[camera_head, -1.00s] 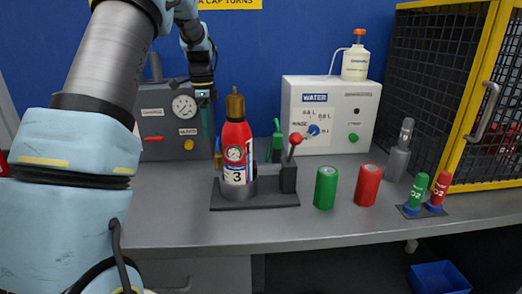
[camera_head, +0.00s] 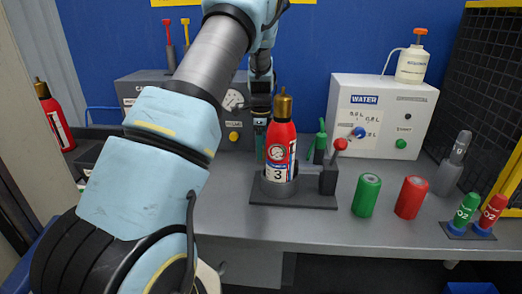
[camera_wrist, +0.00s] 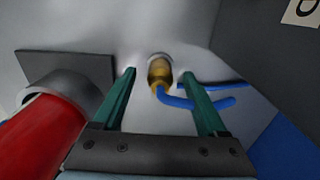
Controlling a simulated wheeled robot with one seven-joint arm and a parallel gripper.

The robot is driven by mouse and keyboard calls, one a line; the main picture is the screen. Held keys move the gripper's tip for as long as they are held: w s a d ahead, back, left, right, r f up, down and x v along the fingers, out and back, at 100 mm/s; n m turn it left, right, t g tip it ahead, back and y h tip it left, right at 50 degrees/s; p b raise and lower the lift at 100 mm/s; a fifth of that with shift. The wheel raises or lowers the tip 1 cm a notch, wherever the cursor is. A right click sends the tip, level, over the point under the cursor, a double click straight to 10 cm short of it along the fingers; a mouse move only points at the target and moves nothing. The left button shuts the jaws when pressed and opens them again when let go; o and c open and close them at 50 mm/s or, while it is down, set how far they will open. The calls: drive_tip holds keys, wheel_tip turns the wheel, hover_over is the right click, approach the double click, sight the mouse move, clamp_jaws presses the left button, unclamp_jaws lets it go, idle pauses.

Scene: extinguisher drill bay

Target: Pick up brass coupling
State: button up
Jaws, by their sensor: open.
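In the wrist view, the brass coupling (camera_wrist: 160,72) shows as a short gold cylinder with a pale collar at its far end and bent blue pieces beside it. It lies in line with the gap between my two green fingers. My gripper (camera_wrist: 159,76) is open, with nothing held; whether the fingertips are level with the coupling cannot be told. In the head view, my gripper (camera_head: 260,140) points down behind the red extinguisher (camera_head: 281,150), and I cannot make out the coupling there.
The extinguisher, with a brass top, stands in a dark holder (camera_head: 312,200) close to my gripper, and shows at the lower left of the wrist view. Green (camera_head: 367,195) and red (camera_head: 411,197) cylinders stand to the right. A white WATER box (camera_head: 380,115) stands behind. The front bench strip is clear.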

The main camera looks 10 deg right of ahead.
drive_tip(key=shift+f, duration=0.15)
clamp_jaws()
idle(0.5)
